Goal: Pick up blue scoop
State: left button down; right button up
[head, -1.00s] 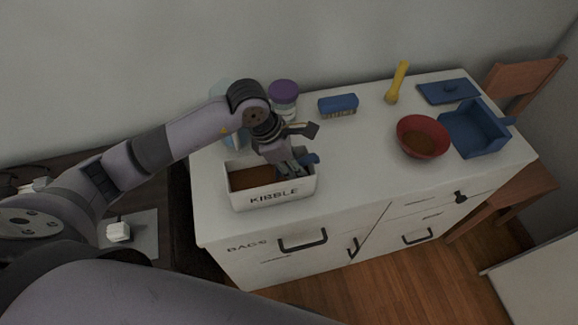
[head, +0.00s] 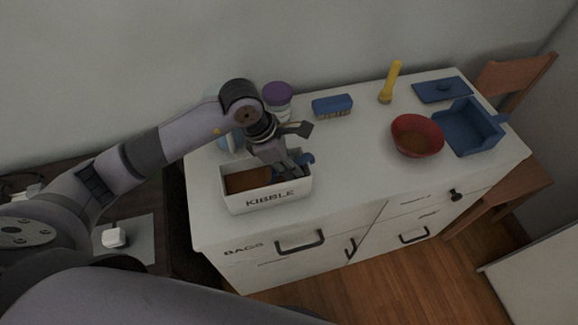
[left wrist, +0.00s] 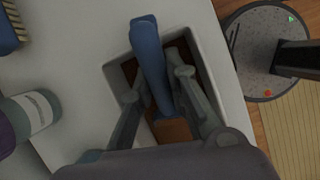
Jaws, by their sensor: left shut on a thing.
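The blue scoop (left wrist: 151,62) is in the white kibble bin (head: 268,204), with its handle sticking up over the bin's rim. In the head view only a bit of the scoop (head: 308,158) shows at the bin's right end, the rest hidden by my gripper and the bin wall. My left gripper (left wrist: 158,92) points down into the bin, with its fingers on both sides of the scoop and shut on it. It also shows in the head view (head: 290,168). Brown kibble (head: 246,180) lies in the bin. My right gripper is not in view.
On the white cabinet top stand a purple-lidded jar (head: 278,100), a blue brush (head: 332,106), a yellow upright tool (head: 390,82), a red bowl (head: 416,137), a blue tray (head: 466,128) and a blue lid (head: 442,90). The front middle of the top is clear.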

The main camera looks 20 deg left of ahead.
pick_arm(q)
notch_tip(320, 180, up, 20)
jog(key=b, duration=0.2)
jog(key=shift+f, duration=0.25)
jog(key=shift+f, duration=0.1)
dwell(1.3)
